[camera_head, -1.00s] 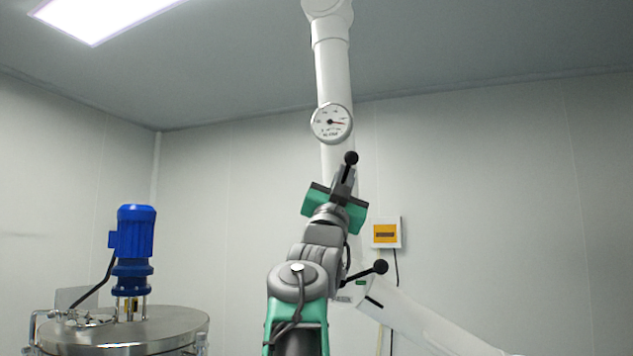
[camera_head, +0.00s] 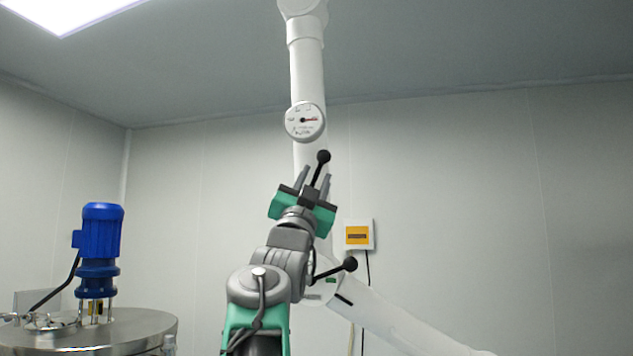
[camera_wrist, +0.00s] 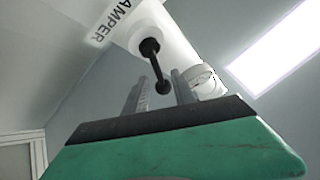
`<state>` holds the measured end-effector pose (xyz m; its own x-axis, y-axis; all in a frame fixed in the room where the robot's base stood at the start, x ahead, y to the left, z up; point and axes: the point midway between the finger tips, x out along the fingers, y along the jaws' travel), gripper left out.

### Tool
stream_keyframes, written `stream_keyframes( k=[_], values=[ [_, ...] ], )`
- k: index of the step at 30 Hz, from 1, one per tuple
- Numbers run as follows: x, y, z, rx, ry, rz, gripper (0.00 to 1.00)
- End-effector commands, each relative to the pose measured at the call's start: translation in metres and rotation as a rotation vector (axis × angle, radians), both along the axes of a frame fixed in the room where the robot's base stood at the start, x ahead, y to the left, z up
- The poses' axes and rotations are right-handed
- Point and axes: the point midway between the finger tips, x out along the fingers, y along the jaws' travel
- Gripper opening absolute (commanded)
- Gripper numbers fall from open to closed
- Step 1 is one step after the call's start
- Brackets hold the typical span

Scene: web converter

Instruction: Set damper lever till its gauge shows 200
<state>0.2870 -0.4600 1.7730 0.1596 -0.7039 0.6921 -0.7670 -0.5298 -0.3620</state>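The damper lever, a black rod with a ball knob (camera_head: 323,156), stands in front of the white duct below the round white gauge (camera_head: 304,121). The gauge needle points to the right; its numbers are too small to read. My gripper (camera_head: 314,180) is open, its fingers apart on either side of the lever, with the knob just beyond the fingertips. In the wrist view the black lever (camera_wrist: 155,65) reaches down between the spread fingers (camera_wrist: 160,90). It seems clear of both.
A second black ball-ended lever (camera_head: 350,264) sits lower right, close to my arm. A yellow-fronted box (camera_head: 358,235) hangs on the wall behind. A blue motor (camera_head: 101,243) stands on a steel vessel (camera_head: 130,330) at left. Open room lies to the right.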

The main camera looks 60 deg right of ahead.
Motion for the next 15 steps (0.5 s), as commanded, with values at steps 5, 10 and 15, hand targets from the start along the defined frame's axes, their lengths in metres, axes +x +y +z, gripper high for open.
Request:
stream_keyframes(
  k=[5,10,15],
  values=[
    [-0.007,0.028,-0.035,-0.001,-0.001,0.001,0.32],
    [-0.010,0.041,-0.045,-0.001,0.000,-0.001,0.32],
    [-0.010,0.042,-0.043,0.000,0.000,-0.002,0.32]
  ],
)
